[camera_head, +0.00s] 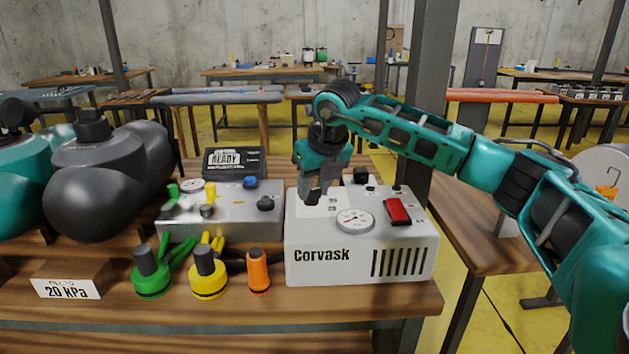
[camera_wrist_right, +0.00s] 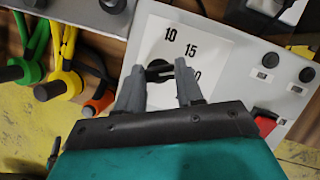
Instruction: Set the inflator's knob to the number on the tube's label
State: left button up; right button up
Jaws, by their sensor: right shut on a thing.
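The inflator (camera_head: 330,258) is a white box marked "Corvask" on the wooden bench in the head view. My right gripper (camera_head: 312,195) points down over its white dial plate. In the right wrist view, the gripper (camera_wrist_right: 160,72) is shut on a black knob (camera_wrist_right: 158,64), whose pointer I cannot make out. The dial plate (camera_wrist_right: 212,48) shows 10, 15 and a partly hidden number ending in 0. The label (camera_head: 66,289) on a wooden block in front of the dark grey tube (camera_head: 105,185) reads 20 kPa. My left gripper is not in view.
A round gauge (camera_head: 355,220) and a red switch (camera_head: 397,211) sit on the inflator's top. A grey metal box (camera_head: 225,208) and a dark "READY" display (camera_head: 234,161) stand left of it. Green (camera_head: 150,275), yellow (camera_head: 208,275) and orange (camera_head: 258,270) hose fittings stand in front.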

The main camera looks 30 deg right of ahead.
jog(key=m+h, duration=0.1)
jog(key=m, duration=0.2)
jog(key=shift+a, duration=0.15)
jog(key=m+g+h, duration=0.1)
jog(key=m, duration=0.1)
jog(key=shift+m+p, duration=0.4)
jog(key=shift+a+m+g+h, duration=0.15)
jog(key=shift+m+g+h, duration=0.2)
jog(key=shift+m, duration=0.85)
pick_arm(q)
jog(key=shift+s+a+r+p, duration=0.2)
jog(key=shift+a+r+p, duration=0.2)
jog(key=shift+p, duration=0.15)
pick_arm(e)
jog(key=shift+m+g+h, duration=0.35)
jog(key=shift+m+h, duration=0.1)
jog(key=shift+m, duration=1.15)
jog(key=o, duration=1)
jog(key=shift+o, duration=0.2)
